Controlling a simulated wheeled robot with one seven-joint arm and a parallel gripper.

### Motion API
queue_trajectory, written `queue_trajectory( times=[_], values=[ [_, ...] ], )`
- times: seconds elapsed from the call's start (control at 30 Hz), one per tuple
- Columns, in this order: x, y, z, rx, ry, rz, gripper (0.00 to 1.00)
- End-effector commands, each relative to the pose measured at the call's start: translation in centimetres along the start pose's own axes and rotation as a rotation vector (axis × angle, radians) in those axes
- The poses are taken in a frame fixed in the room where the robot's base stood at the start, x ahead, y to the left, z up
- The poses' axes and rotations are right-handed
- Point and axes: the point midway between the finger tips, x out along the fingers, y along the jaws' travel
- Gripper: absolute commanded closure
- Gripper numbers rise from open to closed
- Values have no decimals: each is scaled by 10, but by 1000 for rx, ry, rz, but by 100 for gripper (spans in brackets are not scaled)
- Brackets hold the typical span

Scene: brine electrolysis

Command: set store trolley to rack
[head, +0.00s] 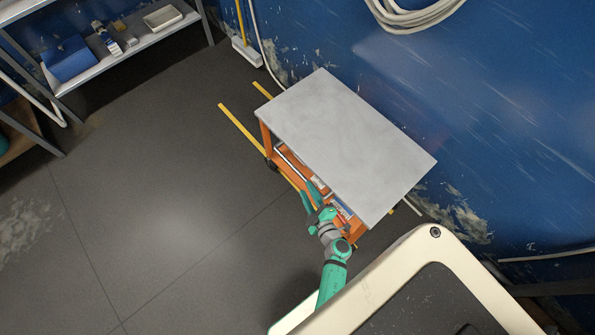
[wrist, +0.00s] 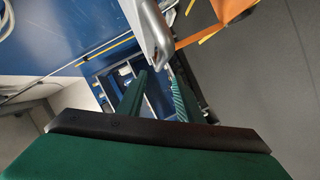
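The store trolley (head: 345,135) has a grey flat top and an orange frame with a lower shelf holding some small items. It stands upright near the blue wall. The rack (head: 130,45) is at the top left and has grey shelves. My gripper (head: 311,188) is at the trolley's near long side, beside the top's edge. In the wrist view my gripper (wrist: 158,80) has its two green fingers apart, with no held object visible between them. A rounded grey metal part of the trolley (wrist: 150,35) lies just beyond the fingertips; I cannot tell whether they touch it.
Yellow floor lines (head: 241,127) run beside and under the trolley. A blue box (head: 68,60) and a shallow tray (head: 163,18) sit on the rack. The floor to the left is clear.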

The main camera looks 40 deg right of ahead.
Motion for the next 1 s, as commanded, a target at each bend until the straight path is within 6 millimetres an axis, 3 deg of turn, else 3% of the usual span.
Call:
queue_trajectory(
  times=[0.17,0.7,1.0],
  values=[
    [15,1,3,-3,-3,-1,68],
    [101,-2,-4,-5,9,-7,68],
    [109,0,1,-4,1,-3,68]
  ],
)
